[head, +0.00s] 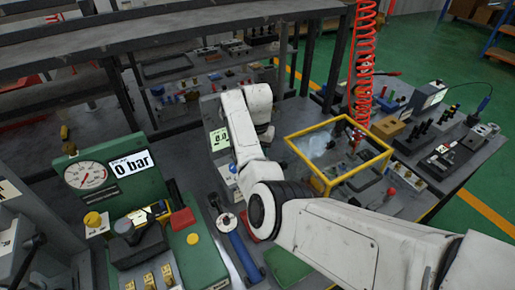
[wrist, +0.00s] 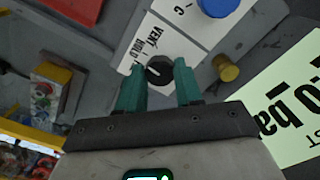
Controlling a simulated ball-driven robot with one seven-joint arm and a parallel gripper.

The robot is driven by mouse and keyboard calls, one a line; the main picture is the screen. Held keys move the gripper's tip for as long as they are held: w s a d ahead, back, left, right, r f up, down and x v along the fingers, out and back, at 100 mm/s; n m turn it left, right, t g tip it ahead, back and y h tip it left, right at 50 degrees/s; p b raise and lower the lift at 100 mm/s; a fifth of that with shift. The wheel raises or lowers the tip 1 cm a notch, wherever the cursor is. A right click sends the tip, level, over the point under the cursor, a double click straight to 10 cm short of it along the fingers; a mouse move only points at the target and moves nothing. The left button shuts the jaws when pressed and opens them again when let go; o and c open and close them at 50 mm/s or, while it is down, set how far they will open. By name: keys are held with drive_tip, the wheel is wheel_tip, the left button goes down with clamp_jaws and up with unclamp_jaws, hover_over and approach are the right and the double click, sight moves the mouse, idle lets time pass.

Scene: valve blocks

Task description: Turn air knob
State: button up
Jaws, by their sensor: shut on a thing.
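The air knob (wrist: 159,70) is a small black round knob with a white mark. A pale green display (wrist: 288,103), reading about 0.0 bar, lies to the right in the wrist view. The same display (head: 219,139) shows beside my arm in the head view. There, my arm hides the knob, and I cannot make out the fingers.
In the head view, a yellow frame (head: 340,135) stands right of my wrist, with a red coiled hose (head: 363,60) behind. A green gauge panel (head: 105,180) reading "0 bar" stands left.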

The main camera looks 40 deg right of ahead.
drive_tip(key=n+p, duration=0.1)
drive_tip(key=n, duration=0.1)
drive_tip(key=n+p, duration=0.1)
drive_tip(key=n, duration=0.2)
drive_tip(key=shift+d+r+n, duration=0.1)
drive_tip(key=shift+r+n, duration=0.1)
drive_tip(key=shift+n, duration=0.1)
drive_tip(key=n+p, duration=0.2)
drive_tip(key=n, duration=0.2)
drive_tip(key=shift+n, duration=0.3)
drive_tip(key=o, duration=1)
drive_tip(key=shift+f, duration=0.15)
drive_tip(key=shift+o, duration=0.2)
wheel_tip(320, 180, up, 11)
drive_tip(key=b, duration=0.1)
drive_tip(key=shift+f, duration=0.1)
